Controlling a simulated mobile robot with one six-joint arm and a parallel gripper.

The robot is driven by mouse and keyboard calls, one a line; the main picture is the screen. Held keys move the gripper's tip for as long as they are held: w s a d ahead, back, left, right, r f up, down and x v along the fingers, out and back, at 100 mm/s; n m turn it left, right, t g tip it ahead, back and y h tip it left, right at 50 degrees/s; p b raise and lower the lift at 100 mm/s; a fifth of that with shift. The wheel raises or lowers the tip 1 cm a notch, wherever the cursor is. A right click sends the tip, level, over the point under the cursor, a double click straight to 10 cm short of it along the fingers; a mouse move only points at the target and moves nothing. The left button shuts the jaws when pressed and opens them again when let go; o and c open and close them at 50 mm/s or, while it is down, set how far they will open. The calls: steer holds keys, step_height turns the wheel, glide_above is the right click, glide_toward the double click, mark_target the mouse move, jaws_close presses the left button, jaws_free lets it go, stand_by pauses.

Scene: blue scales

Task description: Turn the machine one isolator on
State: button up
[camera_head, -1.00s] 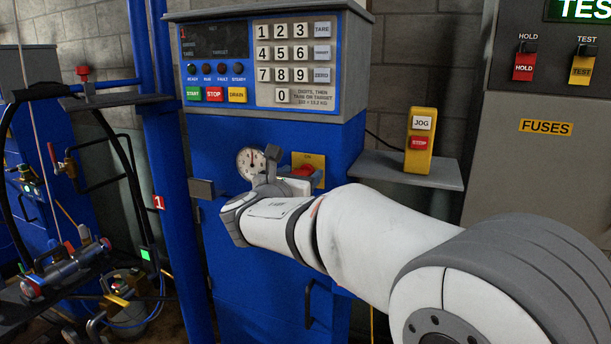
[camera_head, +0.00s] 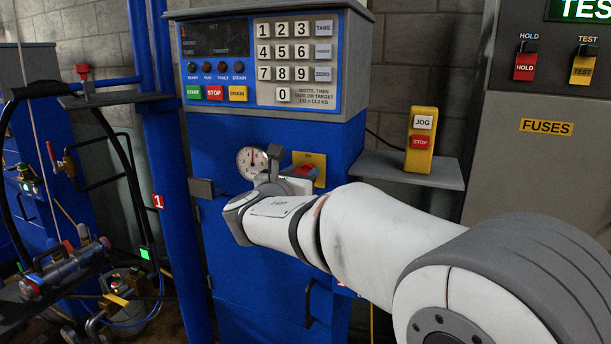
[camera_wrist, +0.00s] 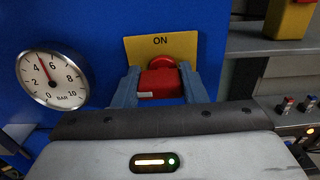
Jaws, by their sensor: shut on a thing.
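The machine one isolator is a red rotary handle (camera_wrist: 160,82) on a yellow plate (camera_wrist: 182,45) marked "ON" at its top. The plate also shows in the head view (camera_head: 318,160), on the blue machine front. In the wrist view my gripper (camera_wrist: 158,84) has its two blue-grey fingers on either side of the red handle, shut on it. In the head view my wrist hides part of the handle and the lower plate.
A round pressure gauge (camera_wrist: 54,79) is just left of the isolator. The keypad panel (camera_head: 295,60) is above. A grey shelf (camera_head: 405,171) with a yellow JOG/STOP box (camera_head: 421,140) juts out at the right. A door handle (camera_head: 308,302) is below.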

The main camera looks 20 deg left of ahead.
steer(key=shift+d+f+m+b, duration=0.1)
steer(key=shift+f+m+b, duration=0.05)
steer(key=shift+m+b, duration=0.85)
steer(key=shift+f+m+b, duration=0.15)
steer(key=shift+m+b, duration=0.55)
steer(key=shift+b, duration=0.55)
steer(key=m+b, duration=0.5)
steer(key=b, duration=0.1)
steer(key=shift+d, duration=0.1)
steer(key=m+b, duration=0.5)
steer(key=b, duration=0.1)
steer(key=shift+m, duration=0.4)
steer(key=shift+d+r+m+b, duration=0.1)
steer(key=shift+m+b, duration=1.6)
steer(key=shift+m, duration=0.2)
steer(key=o, duration=1)
steer(key=shift+r, duration=0.1)
